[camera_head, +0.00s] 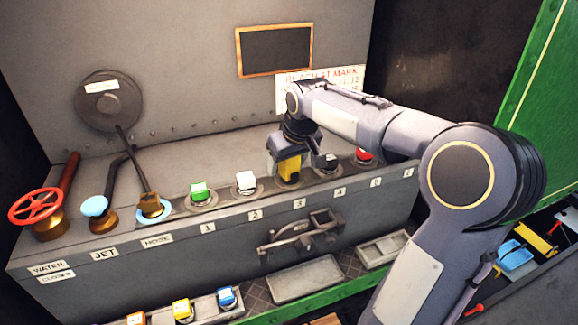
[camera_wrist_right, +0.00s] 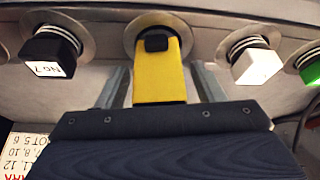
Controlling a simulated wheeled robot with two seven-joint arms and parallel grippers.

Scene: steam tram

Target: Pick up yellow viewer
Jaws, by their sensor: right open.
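A yellow block-shaped viewer (camera_head: 291,169) with a black piece on it sits at a round socket above the label 3 on the grey bench. It shows large in the right wrist view (camera_wrist_right: 160,75). My right gripper (camera_head: 288,162) is over it, with its jaws open. In the wrist view the two grey fingers (camera_wrist_right: 162,84) stand on either side of the yellow viewer, with a visible gap on each side. The gripper partly hides the viewer in the head view. My left gripper is not in view.
Green (camera_head: 199,191), white (camera_head: 246,182), black (camera_head: 327,161) and red (camera_head: 363,155) pieces stand in neighbouring sockets. A red valve wheel (camera_head: 36,205) and levers are at left. An empty tray (camera_head: 306,279) lies below.

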